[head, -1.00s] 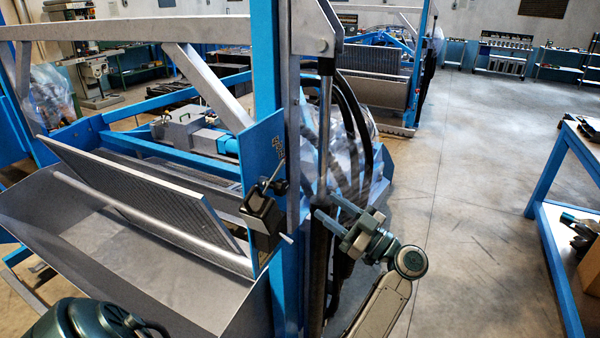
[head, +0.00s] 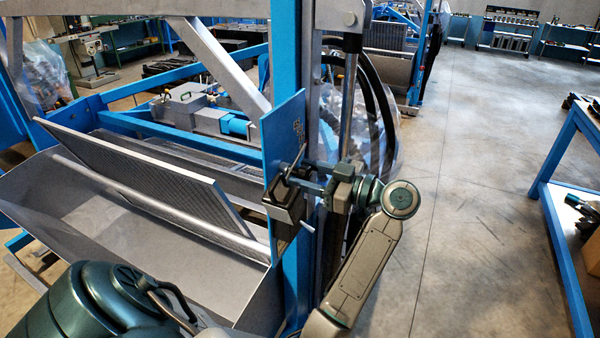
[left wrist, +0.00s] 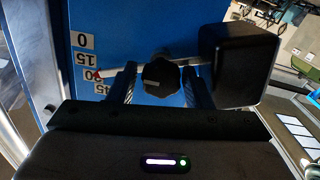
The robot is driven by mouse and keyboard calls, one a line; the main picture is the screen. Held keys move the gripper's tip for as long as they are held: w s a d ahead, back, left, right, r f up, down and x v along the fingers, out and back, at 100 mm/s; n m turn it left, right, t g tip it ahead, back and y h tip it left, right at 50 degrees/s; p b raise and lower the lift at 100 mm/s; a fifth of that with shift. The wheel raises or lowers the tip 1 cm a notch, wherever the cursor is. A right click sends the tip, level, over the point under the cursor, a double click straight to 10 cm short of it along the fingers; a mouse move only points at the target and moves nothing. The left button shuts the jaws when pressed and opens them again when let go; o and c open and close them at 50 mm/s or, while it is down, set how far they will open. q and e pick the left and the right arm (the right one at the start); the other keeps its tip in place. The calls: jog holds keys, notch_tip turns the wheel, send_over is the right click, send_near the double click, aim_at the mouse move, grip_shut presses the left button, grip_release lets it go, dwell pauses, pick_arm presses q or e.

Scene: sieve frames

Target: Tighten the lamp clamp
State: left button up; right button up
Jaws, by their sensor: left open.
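The lamp (head: 285,203) is a dark box on the side of an upright blue plate (head: 284,133). In the left wrist view, the lamp (left wrist: 238,65) is right of a black lobed clamp knob (left wrist: 160,80). A thin pointer with a red tip (left wrist: 97,73) reaches left from behind the knob to a scale (left wrist: 85,58) of white number labels, near the 30. My left gripper (head: 302,178) is at the clamp, pointing left at the plate. Its open fingers (left wrist: 158,71) stand either side of the knob; I cannot tell whether they touch it. My right gripper is not in view.
Blue posts and black hoses (head: 378,95) stand close behind the gripper. A grey trough (head: 200,268) with a tilted screen panel (head: 140,178) lies to the left. A blue bench (head: 556,160) is at the right. The floor between is clear.

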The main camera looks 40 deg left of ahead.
pick_arm(q)
jog(key=shift+s, duration=0.1)
jog(key=c, duration=0.7)
jog(key=shift+f+n+b, duration=0.1)
jog(key=shift+n+b, duration=0.2)
jog(key=shift+b, duration=0.2)
jog(key=shift+f+n+b, duration=0.1)
jog(key=shift+n+b, duration=0.5)
jog(key=shift+b, duration=0.05)
jog(key=n+b, duration=1.2)
jog(key=b, duration=0.2)
jog(key=shift+s+f, duration=0.1)
jog(key=shift+f, duration=0.05)
jog(key=shift+n+b, duration=0.7)
jog(key=shift+n, duration=0.1)
jog(key=shift+n+b, duration=0.45)
jog(key=shift+n, duration=0.05)
jog(key=shift+r+n, duration=0.2)
jog(key=shift+n, duration=0.1)
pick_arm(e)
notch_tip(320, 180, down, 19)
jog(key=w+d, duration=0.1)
pick_arm(q)
jog(key=shift+b, duration=0.3)
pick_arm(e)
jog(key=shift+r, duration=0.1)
